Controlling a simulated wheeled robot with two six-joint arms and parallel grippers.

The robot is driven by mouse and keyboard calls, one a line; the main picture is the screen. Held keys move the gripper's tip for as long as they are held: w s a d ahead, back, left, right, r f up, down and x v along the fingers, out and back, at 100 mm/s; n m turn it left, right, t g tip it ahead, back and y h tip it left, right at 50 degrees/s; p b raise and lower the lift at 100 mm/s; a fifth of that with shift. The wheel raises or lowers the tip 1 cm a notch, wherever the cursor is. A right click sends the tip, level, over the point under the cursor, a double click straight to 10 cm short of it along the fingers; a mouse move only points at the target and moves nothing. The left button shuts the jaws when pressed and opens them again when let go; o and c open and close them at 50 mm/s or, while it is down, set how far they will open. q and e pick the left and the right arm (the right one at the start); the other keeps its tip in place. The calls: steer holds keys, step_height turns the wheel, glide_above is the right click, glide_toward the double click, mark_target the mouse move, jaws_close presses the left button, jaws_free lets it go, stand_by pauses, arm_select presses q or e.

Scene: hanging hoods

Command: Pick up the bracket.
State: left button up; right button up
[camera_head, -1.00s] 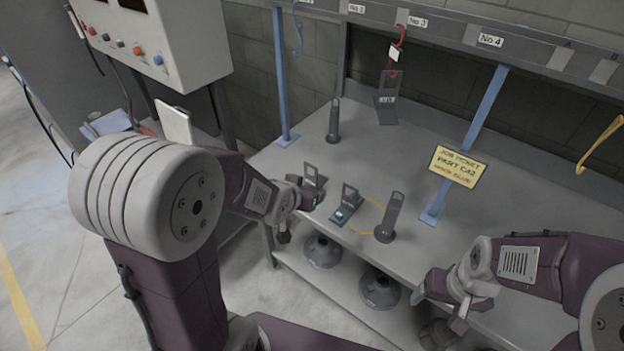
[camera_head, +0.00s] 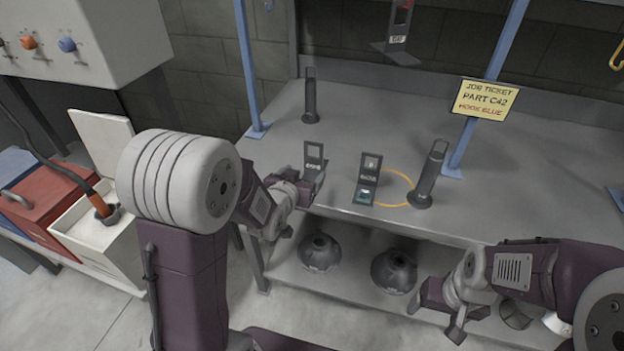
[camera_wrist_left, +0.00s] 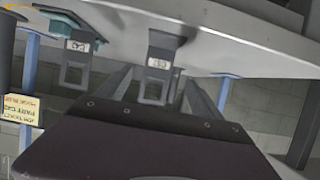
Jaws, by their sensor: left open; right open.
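My left gripper (camera_head: 308,187) is open at the table's front edge, right at a dark L-shaped bracket (camera_head: 314,155) with a white label. In the left wrist view, which is upside down, this bracket (camera_wrist_left: 157,68) shows between the two open fingers (camera_wrist_left: 158,92); I cannot tell whether they touch it. A second similar bracket (camera_head: 368,172), with a teal patch on its base, stands to the right; it also shows in the left wrist view (camera_wrist_left: 77,58). A third bracket (camera_head: 397,38) hangs at the back. My right gripper (camera_head: 437,312) is open and empty before the table's front.
A yellow job ticket (camera_head: 485,100) reads "PART C42, HOOK BLUE". Dark upright posts stand at the back left (camera_head: 310,97) and beside the second bracket (camera_head: 430,175), near a yellow ring (camera_head: 398,176). Blue supports (camera_head: 490,85) rise from the table (camera_head: 540,190). Domed hoods (camera_head: 320,252) sit on the lower shelf.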

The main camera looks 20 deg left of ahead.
mark_target(313, 164)
arm_select(q)
steer(key=shift+d+f, duration=0.15)
steer(key=shift+f, duration=0.1)
steer(key=x, duration=0.3)
steer(key=shift+w, duration=0.3)
steer(key=x, duration=0.5)
steer(key=shift+w, duration=0.35)
steer(key=shift+s+r, duration=0.1)
steer(key=shift+s, duration=0.05)
steer(key=c, duration=0.4)
jaws_close()
